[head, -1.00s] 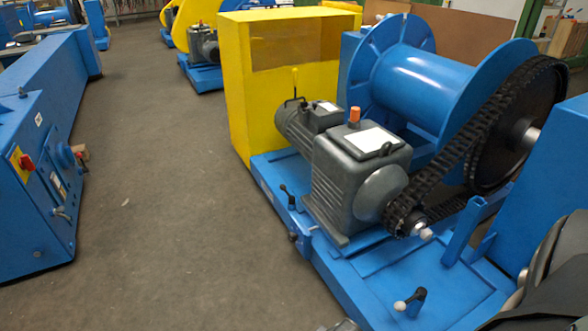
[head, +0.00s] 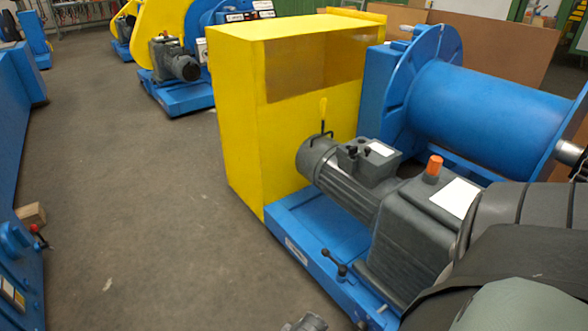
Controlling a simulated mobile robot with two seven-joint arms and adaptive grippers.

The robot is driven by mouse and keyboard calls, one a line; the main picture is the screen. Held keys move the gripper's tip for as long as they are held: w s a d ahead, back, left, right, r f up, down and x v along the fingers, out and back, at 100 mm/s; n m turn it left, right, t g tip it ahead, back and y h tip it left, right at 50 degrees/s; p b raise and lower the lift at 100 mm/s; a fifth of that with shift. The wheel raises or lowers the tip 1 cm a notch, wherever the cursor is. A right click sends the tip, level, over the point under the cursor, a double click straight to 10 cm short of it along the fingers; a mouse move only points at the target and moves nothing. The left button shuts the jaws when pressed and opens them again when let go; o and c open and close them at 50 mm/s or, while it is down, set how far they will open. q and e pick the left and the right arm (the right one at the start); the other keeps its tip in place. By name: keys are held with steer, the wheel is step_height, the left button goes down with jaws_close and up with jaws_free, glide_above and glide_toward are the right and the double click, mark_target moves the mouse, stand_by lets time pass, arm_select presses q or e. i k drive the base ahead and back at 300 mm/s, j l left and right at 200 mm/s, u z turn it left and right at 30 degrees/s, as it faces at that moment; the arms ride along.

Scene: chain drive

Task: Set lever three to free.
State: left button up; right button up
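A small black lever (head: 337,263) with a ball end stands on the front edge of the blue machine base (head: 322,235). A lever with a yellow handle (head: 322,110) stands upright at the end of the grey motor (head: 345,185). No number or setting mark is readable on either, so I cannot tell which is lever three. Neither gripper shows clearly. My dark arm (head: 520,245) fills the lower right and hides part of the gearbox and chain side. A small grey part (head: 305,323) peeks in at the bottom edge; what it is cannot be told.
A yellow guard box (head: 245,120) stands behind the motor, beside a large blue drum (head: 490,115). An orange cap (head: 433,167) tops the gearbox. A blue cabinet with a red-knobbed lever (head: 38,232) is at left. The grey floor (head: 140,220) between is clear.

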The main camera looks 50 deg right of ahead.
mark_target(343, 270)
steer(key=i+z, duration=0.35)
steer(key=i+j+z, duration=0.25)
steer(key=i+z, duration=0.15)
steer(key=i+j+z, duration=0.35)
steer(key=j+z, duration=0.1)
steer(key=z, duration=0.3)
steer(key=i+j+z, duration=0.1)
steer(key=z, duration=0.35)
steer(key=j+z, duration=0.15)
steer(key=z, duration=0.25)
steer(key=j+z, duration=0.15)
steer(key=z, duration=0.25)
steer(key=i, duration=0.05)
